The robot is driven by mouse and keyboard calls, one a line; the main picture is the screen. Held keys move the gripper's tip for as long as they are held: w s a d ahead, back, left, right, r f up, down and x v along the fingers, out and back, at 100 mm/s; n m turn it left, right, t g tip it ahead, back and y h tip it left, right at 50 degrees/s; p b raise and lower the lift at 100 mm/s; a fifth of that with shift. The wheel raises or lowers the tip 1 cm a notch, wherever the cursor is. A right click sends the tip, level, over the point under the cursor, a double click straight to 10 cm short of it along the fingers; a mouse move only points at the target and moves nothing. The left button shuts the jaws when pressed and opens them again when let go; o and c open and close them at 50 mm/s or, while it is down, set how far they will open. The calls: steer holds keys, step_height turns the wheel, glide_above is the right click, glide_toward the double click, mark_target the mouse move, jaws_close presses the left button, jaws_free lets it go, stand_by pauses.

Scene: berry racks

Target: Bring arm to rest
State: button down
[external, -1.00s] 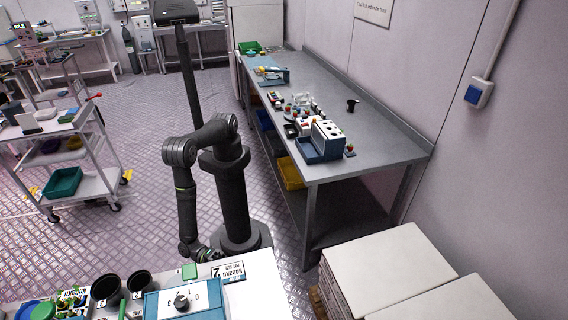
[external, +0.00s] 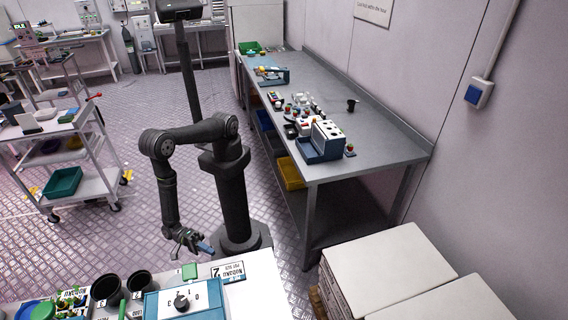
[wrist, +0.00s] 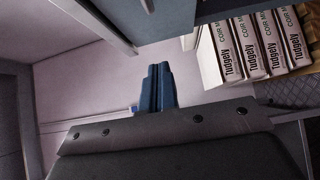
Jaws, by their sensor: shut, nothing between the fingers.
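My gripper (external: 205,248) hangs low beside my own column in the external view, just beyond the front table's far edge. Its blue fingertips point to the right and are empty. In the wrist view the two blue fingers of my gripper (wrist: 157,88) are shut together with nothing between them. My arm is bent, with the elbow up and to the left of the column.
A white front table (external: 262,292) holds a blue dial box (external: 160,305), black pots (external: 106,287) and a green block (external: 190,271). A grey bench (external: 390,150) with racks stands at the right. White boxes (external: 385,255) stand at lower right. A trolley (external: 95,185) stands at left.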

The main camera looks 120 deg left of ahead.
steer(key=w+d, duration=0.2)
steer(key=w, duration=1)
steer(key=shift+w+d, duration=0.4)
